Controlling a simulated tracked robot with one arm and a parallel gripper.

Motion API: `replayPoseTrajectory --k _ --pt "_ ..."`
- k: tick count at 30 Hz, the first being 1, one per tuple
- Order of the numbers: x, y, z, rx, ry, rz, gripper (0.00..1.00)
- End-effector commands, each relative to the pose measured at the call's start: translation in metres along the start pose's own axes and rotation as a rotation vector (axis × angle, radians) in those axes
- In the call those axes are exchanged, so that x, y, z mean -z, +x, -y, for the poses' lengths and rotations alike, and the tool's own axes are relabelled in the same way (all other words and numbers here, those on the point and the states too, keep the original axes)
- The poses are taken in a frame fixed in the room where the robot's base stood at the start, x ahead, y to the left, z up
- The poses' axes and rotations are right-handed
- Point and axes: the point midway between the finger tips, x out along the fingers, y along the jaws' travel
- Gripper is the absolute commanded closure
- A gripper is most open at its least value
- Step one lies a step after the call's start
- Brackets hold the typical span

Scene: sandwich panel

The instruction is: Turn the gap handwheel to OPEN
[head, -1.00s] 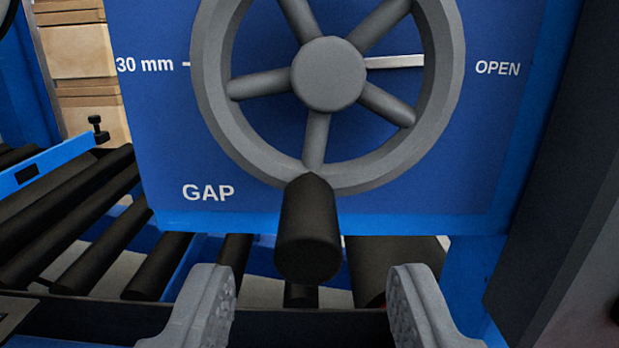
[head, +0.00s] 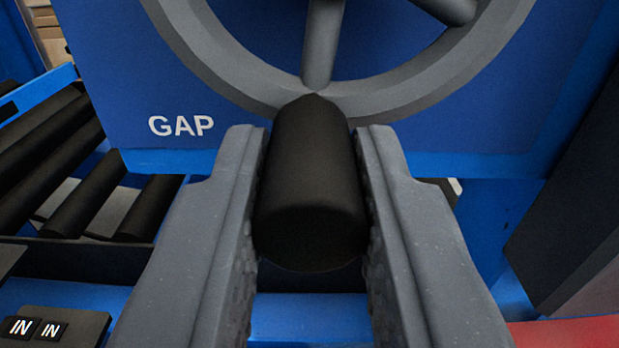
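The grey gap handwheel (head: 390,100) shows only its lower part, at the top of the view on a blue panel. Its black crank knob (head: 310,195) sits at the bottom of the rim and points toward me. My gripper (head: 312,150) has one grey finger on each side of the knob, close against it, and looks shut on it. The wheel's hub and the OPEN and 30 mm marks are out of view. The white GAP label (head: 181,126) is left of the wheel.
Black conveyor rollers (head: 50,160) in a blue frame lie at the left. A small plate with IN labels (head: 35,328) is at the lower left. A dark upright part (head: 575,200) stands at the right, with a red surface (head: 570,332) below it.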

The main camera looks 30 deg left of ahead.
Motion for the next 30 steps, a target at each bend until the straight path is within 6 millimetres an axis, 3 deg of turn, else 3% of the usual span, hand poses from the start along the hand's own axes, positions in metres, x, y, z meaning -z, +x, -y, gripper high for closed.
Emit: replayPoseTrajectory --k 16,17,18,30 --pt "0.0022 0.0002 0.0030 0.000 0.066 -0.003 1.00" --pt "0.0022 0.0002 0.0030 0.000 0.066 -0.003 0.71" --pt "0.0021 0.0002 0.0029 0.000 0.066 -0.003 0.60" --pt "0.0014 -0.0047 0.0017 -0.002 0.066 -0.001 0.58"
